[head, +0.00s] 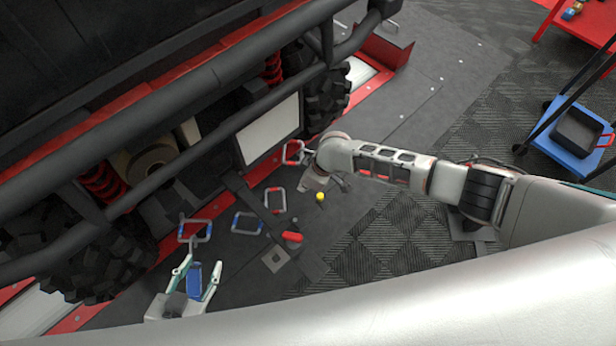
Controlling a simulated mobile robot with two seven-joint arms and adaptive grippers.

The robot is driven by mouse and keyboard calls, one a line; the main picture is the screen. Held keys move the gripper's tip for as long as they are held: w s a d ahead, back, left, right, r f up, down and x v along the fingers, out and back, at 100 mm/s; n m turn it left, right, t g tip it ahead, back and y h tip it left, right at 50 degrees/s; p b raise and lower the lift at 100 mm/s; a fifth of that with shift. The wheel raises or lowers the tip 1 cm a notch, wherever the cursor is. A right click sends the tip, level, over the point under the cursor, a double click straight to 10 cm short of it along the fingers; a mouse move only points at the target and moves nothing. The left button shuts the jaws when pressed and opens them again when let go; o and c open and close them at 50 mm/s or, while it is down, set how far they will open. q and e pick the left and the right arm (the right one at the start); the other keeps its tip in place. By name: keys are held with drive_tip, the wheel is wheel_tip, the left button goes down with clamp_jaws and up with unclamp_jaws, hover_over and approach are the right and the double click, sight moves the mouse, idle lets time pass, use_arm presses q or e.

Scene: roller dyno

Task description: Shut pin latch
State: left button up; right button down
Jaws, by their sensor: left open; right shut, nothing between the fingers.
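A small yellow knob (320,197) shows low in front of the vehicle, beside a pale grey plate (313,183). It may belong to the pin latch, but the latch's shape and position are too small to make out. My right gripper (341,182) is close by, just above and to the right of the knob. It is shut and empty, mostly hidden by its own wrist. My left gripper (203,263) is open at the lower left, well away from the knob. A blue piece (194,279) shows between its fingers, apparently not gripped.
A dark vehicle with a tubular bumper (190,115) fills the upper left. Red and blue frame handles (275,200) and a red grip (292,237) lie low before it. A blue cart (575,135) stands at the right. The floor (440,100) between is clear.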

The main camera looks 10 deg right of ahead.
use_arm(q)
drive_tip(key=shift+w+r+p, duration=0.3)
drive_tip(key=shift+p, duration=0.1)
use_arm(e)
drive_tip(key=s+d, duration=0.2)
drive_tip(key=d, duration=0.1)
drive_tip(key=shift+f, duration=0.35)
use_arm(q)
drive_tip(key=shift+w+r, duration=0.1)
